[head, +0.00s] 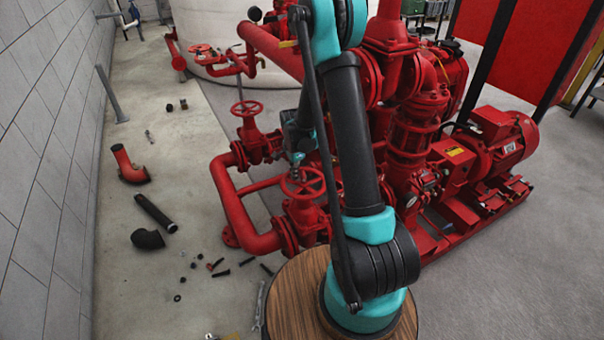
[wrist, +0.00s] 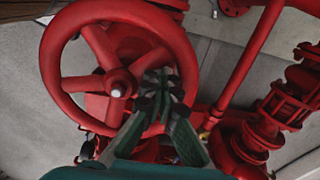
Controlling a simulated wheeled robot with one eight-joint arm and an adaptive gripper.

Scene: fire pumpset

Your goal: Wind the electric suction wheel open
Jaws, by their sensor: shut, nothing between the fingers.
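A red spoked handwheel (wrist: 62,83) fills the left half of the wrist view, with a pale stem end at its hub. In the head view it is the nearer handwheel (head: 303,183), on a red valve beside the pump pipes. No label shows that it is the electric suction wheel. My gripper (wrist: 161,88) is shut and empty. Its fingertips overlap the wheel's right side, between hub and rim; I cannot tell whether they touch it or reach between the spokes. In the head view my gripper (head: 296,159) is just above the wheel, partly hidden by my arm.
A second red handwheel (head: 247,108) stands farther back. Red pipes and the pump (head: 412,130) lie to the right, with a red motor (head: 500,138) beyond. Loose pipe pieces (head: 155,213) and small parts lie on the floor at left. A round wooden top (head: 290,300) is in front.

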